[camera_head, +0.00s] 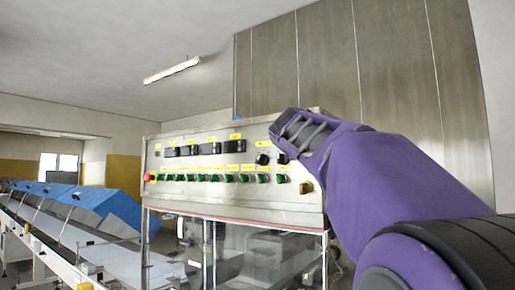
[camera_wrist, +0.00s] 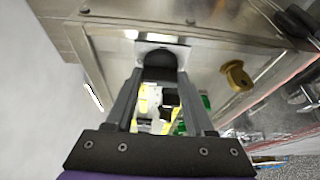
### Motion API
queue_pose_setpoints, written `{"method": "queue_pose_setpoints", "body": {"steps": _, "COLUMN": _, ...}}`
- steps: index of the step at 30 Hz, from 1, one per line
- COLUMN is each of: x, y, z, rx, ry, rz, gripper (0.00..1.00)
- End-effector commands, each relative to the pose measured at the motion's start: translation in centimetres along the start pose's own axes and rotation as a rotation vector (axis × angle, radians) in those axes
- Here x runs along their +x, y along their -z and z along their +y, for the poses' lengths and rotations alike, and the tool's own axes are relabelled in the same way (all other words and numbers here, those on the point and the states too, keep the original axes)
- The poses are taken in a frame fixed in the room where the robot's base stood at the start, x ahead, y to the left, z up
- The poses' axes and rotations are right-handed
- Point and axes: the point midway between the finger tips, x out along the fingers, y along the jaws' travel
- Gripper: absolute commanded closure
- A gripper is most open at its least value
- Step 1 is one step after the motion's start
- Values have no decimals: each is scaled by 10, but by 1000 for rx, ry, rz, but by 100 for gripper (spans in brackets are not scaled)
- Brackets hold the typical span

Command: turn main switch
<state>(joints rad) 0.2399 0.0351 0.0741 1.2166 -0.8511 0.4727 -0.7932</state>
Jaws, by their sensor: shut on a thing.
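The control panel (camera_head: 222,200) is a metal box with rows of switches and yellow labels. My gripper (camera_head: 292,130) is at its upper right part and hides what lies behind it. In the wrist view, the two fingers of my gripper (camera_wrist: 160,72) are shut on a dark rounded switch knob (camera_wrist: 160,58). A pale plate (camera_wrist: 180,48) shows behind the knob. The knob's exact turn angle cannot be made out. In the head view the held knob is hidden by my gripper.
A brass knob (camera_head: 306,187) sits low at the panel's right end; it also shows in the wrist view (camera_wrist: 237,75). Black knobs (camera_head: 262,158), green switches (camera_head: 229,178) and a red button (camera_head: 149,177) are further left. A conveyor with blue covers (camera_head: 105,205) stands left.

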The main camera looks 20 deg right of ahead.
Motion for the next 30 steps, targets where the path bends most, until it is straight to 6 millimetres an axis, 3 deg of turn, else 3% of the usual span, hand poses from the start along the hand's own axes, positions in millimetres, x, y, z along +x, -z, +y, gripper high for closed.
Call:
{"method": "queue_pose_setpoints", "body": {"steps": 7, "x": 0, "y": -1, "z": 2, "rx": 0, "ry": -4, "rz": -1, "gripper": 100}}
{"method": "queue_pose_setpoints", "body": {"steps": 8, "x": 0, "y": -1, "z": 2, "rx": 0, "ry": -4, "rz": -1, "gripper": 44}}
{"method": "queue_pose_setpoints", "body": {"steps": 12, "x": 0, "y": -1, "z": 1, "rx": 1, "ry": -3, "rz": -1, "gripper": 19}}
{"method": "queue_pose_setpoints", "body": {"steps": 30, "x": -2, "y": 0, "z": 0, "rx": 1, "ry": -1, "rz": 0, "gripper": 18}}
